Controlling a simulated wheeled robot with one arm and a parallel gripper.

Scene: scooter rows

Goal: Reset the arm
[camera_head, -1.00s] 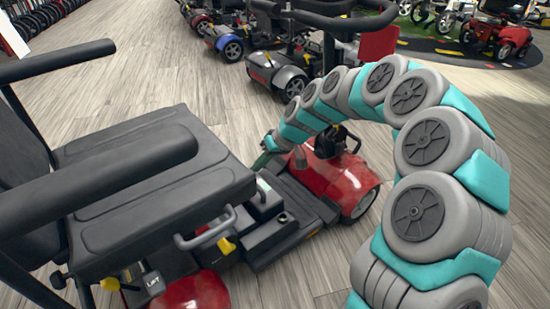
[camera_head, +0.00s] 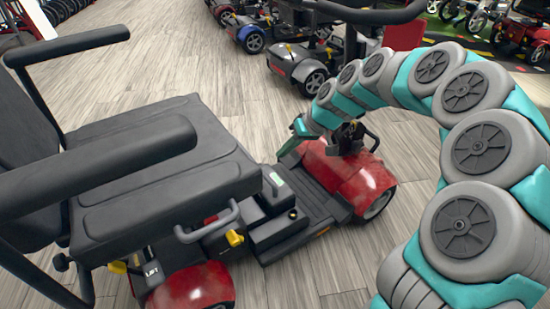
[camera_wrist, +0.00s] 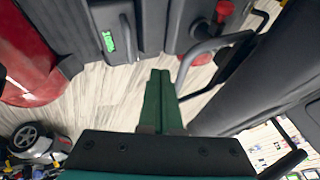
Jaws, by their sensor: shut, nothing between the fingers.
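My arm (camera_head: 465,90) arches in grey and teal segments along the right of the head view and bends over toward the red scooter. The red front body (camera_wrist: 25,65) is at the left there.
The scooter's black seat (camera_head: 165,185) and armrest (camera_head: 100,165) fill the left foreground. A grey handle (camera_wrist: 205,48) stands close to the fingers in the wrist view. More scooters (camera_head: 300,68) stand in a row behind. Bare wood floor (camera_head: 150,75) lies at the upper left.

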